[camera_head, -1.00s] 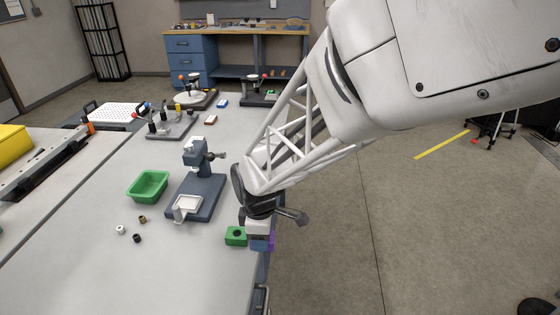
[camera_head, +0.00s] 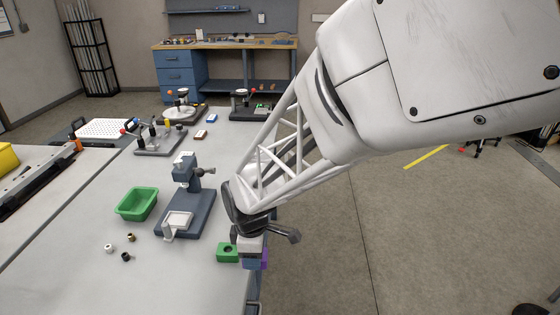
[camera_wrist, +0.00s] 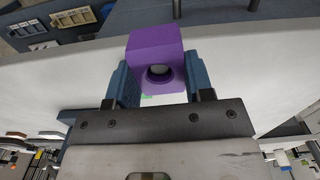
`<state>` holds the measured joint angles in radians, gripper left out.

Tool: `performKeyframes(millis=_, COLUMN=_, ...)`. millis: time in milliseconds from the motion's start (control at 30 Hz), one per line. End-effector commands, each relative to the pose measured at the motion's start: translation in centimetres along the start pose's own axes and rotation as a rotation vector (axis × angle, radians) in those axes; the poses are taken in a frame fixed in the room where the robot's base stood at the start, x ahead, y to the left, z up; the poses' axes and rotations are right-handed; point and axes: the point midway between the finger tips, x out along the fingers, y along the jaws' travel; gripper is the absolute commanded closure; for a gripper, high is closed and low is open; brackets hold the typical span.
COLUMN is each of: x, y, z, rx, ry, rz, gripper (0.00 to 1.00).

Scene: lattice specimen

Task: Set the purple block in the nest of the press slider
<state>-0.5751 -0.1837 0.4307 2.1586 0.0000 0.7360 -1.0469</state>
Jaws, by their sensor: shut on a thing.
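The purple block (camera_wrist: 155,50) is between my gripper's two blue fingers in the wrist view, with a round hole in its near face. In the head view only a purple sliver (camera_head: 265,258) shows beside my gripper (camera_head: 253,262). My gripper is shut on the block at the table's right edge. The press (camera_head: 188,202) is a blue-grey stand with a side handle, to the left of and beyond my gripper. Its slider's pale, square nest (camera_head: 178,220) is at the front of the base and looks empty.
A green block (camera_head: 227,252) with a hole sits just left of my gripper. A green bin (camera_head: 137,203) stands left of the press, with small white, brown and black parts in front of it. Other fixtures (camera_head: 160,140) stand farther back.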

Motion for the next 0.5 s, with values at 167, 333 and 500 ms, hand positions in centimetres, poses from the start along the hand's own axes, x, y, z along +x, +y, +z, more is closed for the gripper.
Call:
performKeyframes(millis=167, x=-0.1, y=0.3, z=-0.4, rx=0.052, ry=0.0, rz=0.0, gripper=0.76)
performKeyframes(millis=333, x=-0.4, y=0.9, z=-1.1, rx=0.158, ry=0.001, rz=0.001, gripper=0.76)
performKeyframes(millis=500, x=-0.7, y=1.7, z=-2.2, rx=0.314, ry=0.0, rz=0.0, gripper=0.76)
